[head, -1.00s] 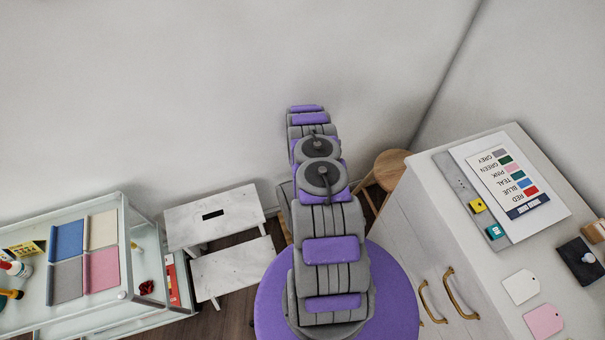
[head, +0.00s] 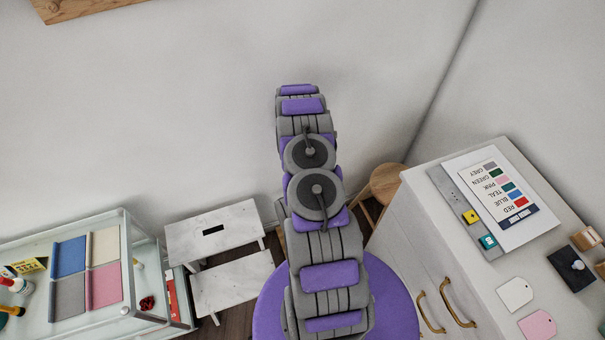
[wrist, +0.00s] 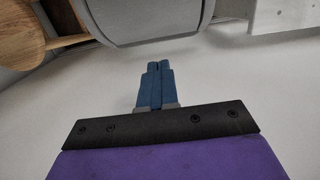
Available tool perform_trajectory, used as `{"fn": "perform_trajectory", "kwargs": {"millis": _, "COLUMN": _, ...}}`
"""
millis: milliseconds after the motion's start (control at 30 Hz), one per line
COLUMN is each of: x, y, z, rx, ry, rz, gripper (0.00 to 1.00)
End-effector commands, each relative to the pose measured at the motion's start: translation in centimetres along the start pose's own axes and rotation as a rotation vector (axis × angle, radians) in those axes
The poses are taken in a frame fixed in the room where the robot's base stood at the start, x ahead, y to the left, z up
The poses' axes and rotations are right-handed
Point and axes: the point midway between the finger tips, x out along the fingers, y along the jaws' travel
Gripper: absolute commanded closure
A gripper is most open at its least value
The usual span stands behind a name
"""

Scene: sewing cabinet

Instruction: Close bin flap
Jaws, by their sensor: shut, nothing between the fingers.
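My gripper (wrist: 156,70) shows in the wrist view with its blue fingers together and nothing between them. It points at a plain pale wall, and a rounded grey shape (wrist: 150,18) lies beyond the fingertips at the top of that view. I cannot tell whether this grey shape is the bin, and no flap can be made out on it. In the head view my arm reaches up the middle of the picture, and its gripper end is hidden behind the arm links.
A white cabinet (head: 407,250) with brass handles stands at the right, with a colour card (head: 504,190) and tags on top. A wooden stool (head: 387,183) is behind it. A white step stool (head: 213,229) and a glass trolley (head: 127,225) with fabric swatches are at the left.

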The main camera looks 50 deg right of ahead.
Motion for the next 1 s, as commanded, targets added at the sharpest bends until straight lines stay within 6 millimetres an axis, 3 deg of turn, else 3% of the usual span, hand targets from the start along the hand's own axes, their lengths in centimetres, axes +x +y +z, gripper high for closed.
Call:
{"fn": "perform_trajectory", "kwargs": {"millis": 400, "x": 6.0, "y": 6.8, "z": -0.1, "rx": 0.007, "ry": 0.023, "rz": -0.001, "gripper": 1.00}}
{"fn": "perform_trajectory", "kwargs": {"millis": 767, "x": 7.9, "y": 7.7, "z": 0.2, "rx": 0.001, "ry": 0.037, "rz": -0.007, "gripper": 1.00}}
{"fn": "perform_trajectory", "kwargs": {"millis": 1000, "x": 11.8, "y": 7.8, "z": 0.1, "rx": 0.001, "ry": 0.033, "rz": -0.013, "gripper": 1.00}}
